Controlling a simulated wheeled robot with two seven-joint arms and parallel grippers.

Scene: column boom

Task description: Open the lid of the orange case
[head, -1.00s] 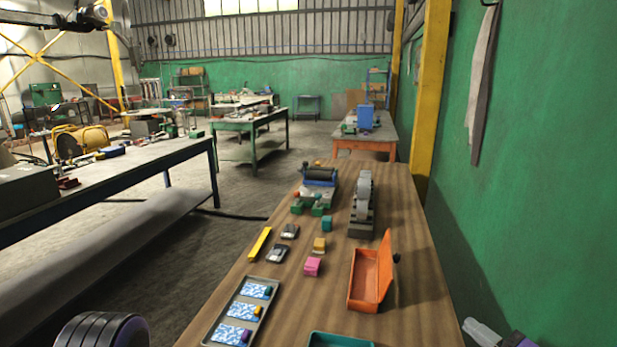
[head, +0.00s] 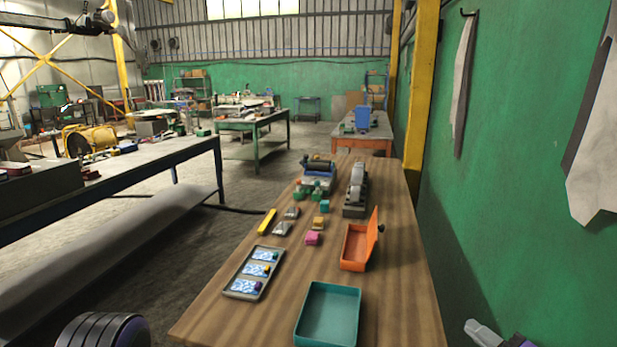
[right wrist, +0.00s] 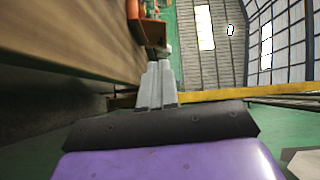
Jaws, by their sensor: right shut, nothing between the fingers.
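The orange case (head: 354,247) stands on the wooden table, right of the pink block. Its lid (head: 373,236) is raised, standing up along the case's right side, and the inside of the case shows. My right gripper (head: 474,328) is at the lower right, off the table's right edge, well apart from the case. My left gripper is not in the head view.
A teal tray (head: 328,315) lies at the table's near end. A grey tray with patterned cards (head: 235,292) is left of it. A pink block (head: 313,238), a yellow block and a grey machine (head: 355,190) stand farther back. The green wall (head: 500,220) bounds the right side.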

